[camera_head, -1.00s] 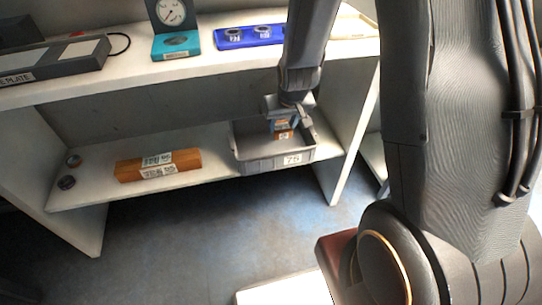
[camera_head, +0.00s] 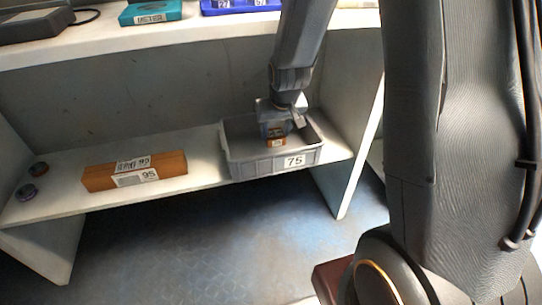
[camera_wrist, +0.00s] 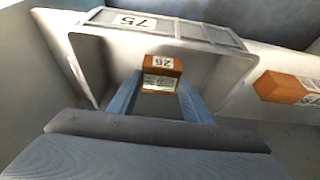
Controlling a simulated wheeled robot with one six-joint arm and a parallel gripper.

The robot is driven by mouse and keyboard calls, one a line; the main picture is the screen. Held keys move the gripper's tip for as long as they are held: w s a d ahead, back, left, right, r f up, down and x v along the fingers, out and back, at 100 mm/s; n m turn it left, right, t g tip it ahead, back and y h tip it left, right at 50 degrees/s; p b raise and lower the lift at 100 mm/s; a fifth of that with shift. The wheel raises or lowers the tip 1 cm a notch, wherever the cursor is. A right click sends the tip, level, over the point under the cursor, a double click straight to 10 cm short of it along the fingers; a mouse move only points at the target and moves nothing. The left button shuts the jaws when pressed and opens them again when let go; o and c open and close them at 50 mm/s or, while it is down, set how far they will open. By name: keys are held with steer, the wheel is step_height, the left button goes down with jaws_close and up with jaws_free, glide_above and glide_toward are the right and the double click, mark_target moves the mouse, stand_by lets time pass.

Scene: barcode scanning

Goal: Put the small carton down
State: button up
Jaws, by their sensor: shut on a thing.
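The small carton (camera_head: 277,140) is orange-brown with a white label. In the wrist view the carton (camera_wrist: 161,72) sits between my two fingers, and its label reads 26. My gripper (camera_head: 276,128) is shut on it, pointing down inside the grey bin (camera_head: 253,168) labelled 75 on the lower shelf. The bin's wall and label also show in the wrist view (camera_wrist: 190,30). I cannot tell whether the carton touches the bin's floor.
A long orange-brown box (camera_head: 135,170) labelled 95 lies on the lower shelf (camera_head: 205,172), left of the bin. Two small dark round pieces (camera_head: 33,180) lie at the shelf's left end. The upper shelf (camera_head: 190,33) overhangs behind, and a side panel (camera_head: 358,140) stands at right.

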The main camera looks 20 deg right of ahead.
mark_target(275, 143)
step_height(275, 143, down, 5)
steer(key=b, duration=0.2)
steer(key=shift+r+b, duration=0.15)
steer(key=shift+b, duration=0.2)
steer(key=shift+f+b, duration=2.3)
steer(key=shift+b, duration=0.25)
steer(key=shift+f, duration=0.2)
steer(key=o, duration=1.2)
steer(key=shift+c, duration=0.2)
steer(key=shift+r, duration=0.2)
